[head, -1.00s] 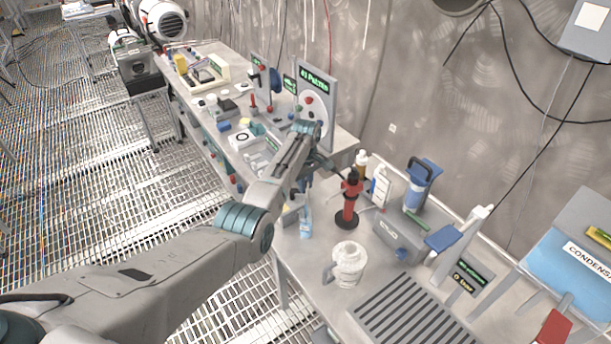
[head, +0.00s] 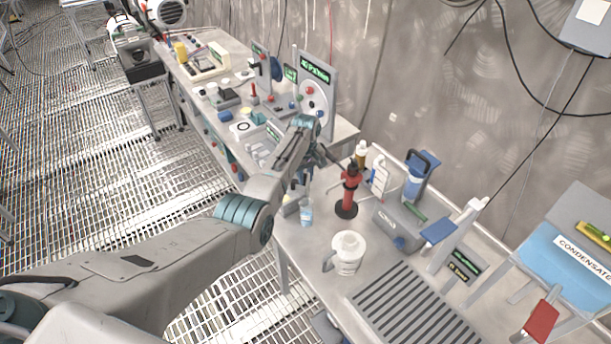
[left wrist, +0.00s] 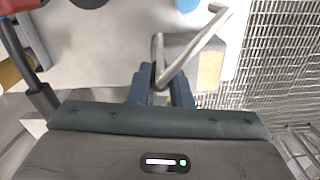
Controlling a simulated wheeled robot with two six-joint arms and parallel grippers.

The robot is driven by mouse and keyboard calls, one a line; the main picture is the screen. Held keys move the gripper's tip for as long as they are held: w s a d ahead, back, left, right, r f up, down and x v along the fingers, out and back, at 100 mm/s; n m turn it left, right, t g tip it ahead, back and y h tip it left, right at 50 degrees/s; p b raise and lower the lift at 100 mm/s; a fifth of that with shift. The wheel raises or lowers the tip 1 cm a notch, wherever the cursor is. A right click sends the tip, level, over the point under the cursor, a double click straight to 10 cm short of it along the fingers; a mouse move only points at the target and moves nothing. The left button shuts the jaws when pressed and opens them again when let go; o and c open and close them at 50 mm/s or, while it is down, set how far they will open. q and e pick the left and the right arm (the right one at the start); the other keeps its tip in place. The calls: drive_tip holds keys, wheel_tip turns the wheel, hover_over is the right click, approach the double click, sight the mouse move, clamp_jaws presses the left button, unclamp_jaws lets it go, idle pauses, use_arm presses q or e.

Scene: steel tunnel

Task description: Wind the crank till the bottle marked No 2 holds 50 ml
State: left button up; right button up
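My left gripper (head: 316,162) hangs at the front bench, left of the red stand (head: 348,195). In the left wrist view its blue fingers (left wrist: 160,88) are closed around the end of a bent grey metal rod (left wrist: 190,45), which looks like the crank. In the head view the crank is hidden by my wrist. A small clear bottle with pale blue in it (head: 306,213) stands below the gripper near the bench edge. I cannot read a number or a level on it. My right gripper is out of view.
A white jug (head: 347,255) and a slotted grey tray (head: 410,310) are on the bench, with a blue-handled device (head: 416,180) at the back. A panel with a green display (head: 315,72) stands behind my wrist. Grated floor lies left.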

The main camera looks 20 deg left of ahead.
use_arm(q)
drive_tip(key=o, duration=0.4)
drive_tip(key=shift+r, duration=0.1)
wheel_tip(320, 180, up, 10)
drive_tip(key=b, duration=0.3)
drive_tip(key=shift+r, duration=0.35)
